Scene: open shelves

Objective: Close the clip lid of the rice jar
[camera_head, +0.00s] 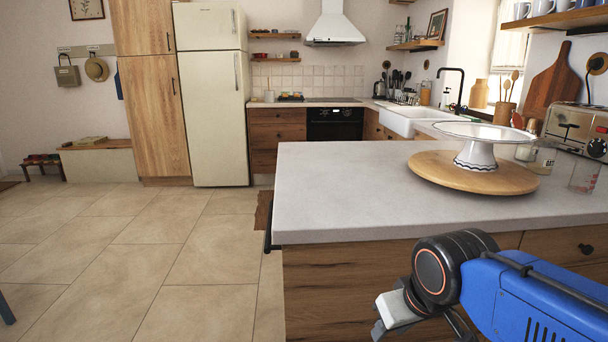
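I cannot make out a rice jar with a clip lid in this view. A clear glass vessel (584,176) stands at the right end of the grey counter (335,195), in front of the toaster; I cannot tell its contents. Another small clear container (545,153) is partly hidden behind the cake stand. My gripper (384,328) is low at the bottom edge, in front of the counter's wooden side and below its top. It is apart from everything on the counter. Its fingers are mostly cut off, so I cannot tell whether it is open.
A white cake stand (478,134) stands on a round wooden board (438,172) at the counter's right. A steel toaster (578,128) is beyond it. The counter's left half is bare. The tiled floor (140,265) at left is open. A fridge (215,110) and sink (410,116) are farther back.

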